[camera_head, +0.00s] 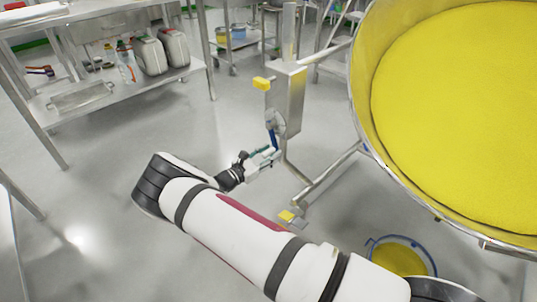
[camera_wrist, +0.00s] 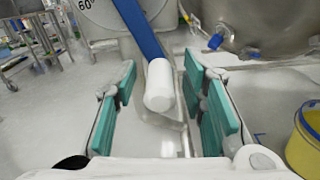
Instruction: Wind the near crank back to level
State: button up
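The near crank has a blue arm (camera_head: 273,138) on a round grey plate (camera_head: 275,119) at the side of a steel post. In the wrist view the blue arm (camera_wrist: 138,27) slants down to a white handle (camera_wrist: 159,86). The plate (camera_wrist: 110,15) carries a "60°" mark there; its upper part is cut off. My gripper (camera_head: 266,157) is at the crank's lower end. In the wrist view my gripper (camera_wrist: 162,82) is open, with its green pads on either side of the white handle and visible gaps to both.
A large round vessel (camera_head: 358,95) of yellow powder stands at the right. A yellow-filled bucket (camera_head: 432,262) is on the floor below it, also in the wrist view (camera_wrist: 303,140). The post's base frame (camera_head: 325,180) runs near my gripper.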

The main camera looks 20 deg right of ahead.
grip_shut()
jog(key=shift+s+d+n, duration=0.1)
jog(key=shift+s+n, duration=0.05)
jog(key=shift+n, duration=0.15)
